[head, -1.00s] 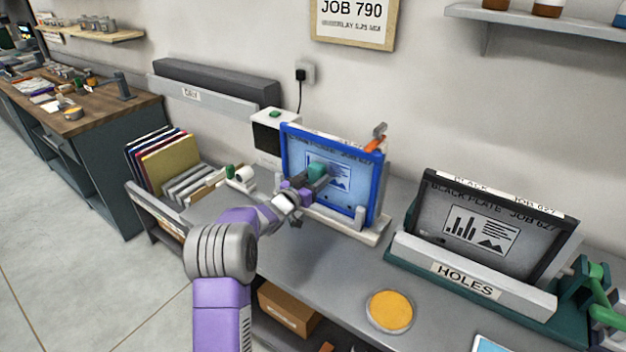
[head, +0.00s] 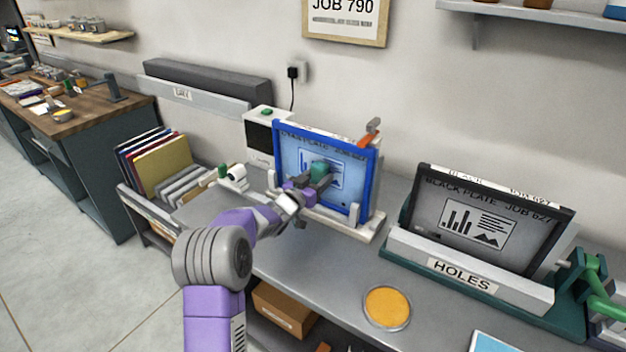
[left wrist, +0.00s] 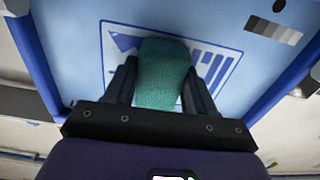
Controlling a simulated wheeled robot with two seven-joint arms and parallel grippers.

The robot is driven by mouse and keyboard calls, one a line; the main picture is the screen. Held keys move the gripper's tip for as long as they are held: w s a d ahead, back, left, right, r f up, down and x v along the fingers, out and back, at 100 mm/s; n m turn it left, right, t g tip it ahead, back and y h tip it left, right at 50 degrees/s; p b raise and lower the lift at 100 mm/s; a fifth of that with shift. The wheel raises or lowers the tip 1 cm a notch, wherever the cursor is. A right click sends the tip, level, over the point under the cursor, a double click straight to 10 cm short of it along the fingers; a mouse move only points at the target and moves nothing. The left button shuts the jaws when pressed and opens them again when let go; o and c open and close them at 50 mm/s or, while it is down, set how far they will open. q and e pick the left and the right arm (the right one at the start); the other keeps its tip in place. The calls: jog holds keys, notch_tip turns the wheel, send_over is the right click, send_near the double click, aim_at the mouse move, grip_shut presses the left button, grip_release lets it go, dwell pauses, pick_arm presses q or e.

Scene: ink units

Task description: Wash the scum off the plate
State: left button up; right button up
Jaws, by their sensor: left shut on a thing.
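A blue-framed plate (head: 347,190) with a pale blue face and a printed chart stands upright in a light holder on the bench. My left gripper (head: 314,182) is shut on a green sponge-like pad (head: 322,170) in front of the plate's middle. In the left wrist view the pad (left wrist: 162,74) sits between the two fingers and covers part of the chart on the plate (left wrist: 75,45). The pad looks to be at the plate's face, but I cannot tell whether it touches. Dark specks show near the plate's upper right in that view. My right gripper is not in view.
A black-framed plate (head: 447,225) stands in a holder marked HOLES at the right, beside a green clamp-like device (head: 592,290). A round orange dish (head: 387,307) lies on the bench front. Upright folders (head: 160,160) stand left. Bare bench lies before the blue plate.

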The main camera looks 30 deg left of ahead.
aim_at(336, 176)
pick_arm(q)
jog(key=shift+d+b, duration=0.95)
jog(key=shift+d, duration=0.25)
jog(key=shift+s+d+b, duration=0.15)
jog(key=shift+d+b, duration=1.25)
jog(key=shift+d, duration=0.4)
jog(key=shift+a, duration=0.15)
jog(key=shift+a+r+p, duration=0.15)
jog(key=shift+a+p, duration=0.2)
jog(key=shift+a, duration=0.3)
jog(key=shift+w+a+p, duration=0.2)
jog(key=shift+a+p, duration=0.1)
jog(key=shift+a, duration=0.5)
